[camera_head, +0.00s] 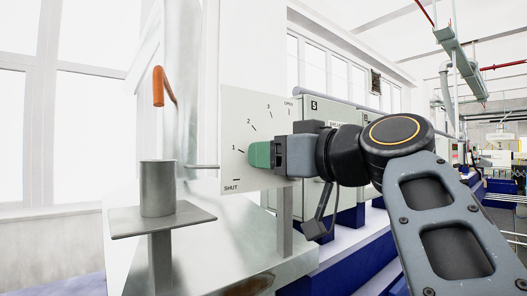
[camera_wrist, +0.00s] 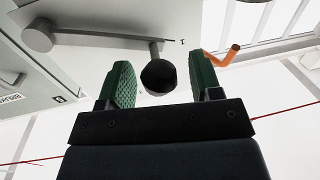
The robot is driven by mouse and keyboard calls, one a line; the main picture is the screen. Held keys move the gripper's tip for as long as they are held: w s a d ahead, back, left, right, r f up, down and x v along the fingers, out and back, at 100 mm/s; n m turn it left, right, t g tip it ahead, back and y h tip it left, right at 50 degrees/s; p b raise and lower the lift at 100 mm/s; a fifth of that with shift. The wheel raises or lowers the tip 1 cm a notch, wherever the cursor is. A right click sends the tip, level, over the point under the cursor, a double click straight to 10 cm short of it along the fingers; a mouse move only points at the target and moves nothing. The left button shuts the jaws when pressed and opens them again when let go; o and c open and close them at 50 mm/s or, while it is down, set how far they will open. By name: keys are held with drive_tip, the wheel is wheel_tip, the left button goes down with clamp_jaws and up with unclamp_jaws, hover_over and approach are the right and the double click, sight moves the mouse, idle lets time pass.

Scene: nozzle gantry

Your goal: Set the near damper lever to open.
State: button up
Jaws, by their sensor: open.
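The damper's pale dial plate (camera_head: 235,115) stands upright in the head view, marked SHUT at the bottom, then 1, 2, 3 and OPEN at the top. My gripper (camera_head: 259,154) is in front of it, just right of the 1 mark, and hides the lever there. In the wrist view the lever shows as a grey arm (camera_wrist: 100,40) running from a round hub (camera_wrist: 38,36) to a black ball knob (camera_wrist: 159,76). The knob lies between the two green fingertips of my gripper (camera_wrist: 165,82), which are apart, with a visible gap on each side. The lever's arm ends beside a small mark.
An orange bent handle (camera_head: 158,87) is left of the plate; it also shows in the wrist view (camera_wrist: 222,56). A grey cylinder (camera_head: 157,188) stands on a small metal shelf (camera_head: 195,217) at the left. Grey cabinets (camera_head: 318,113) stand behind my arm.

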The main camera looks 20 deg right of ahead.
drive_tip(key=shift+w, duration=0.1)
drive_tip(key=shift+c, duration=0.4)
clamp_jaws()
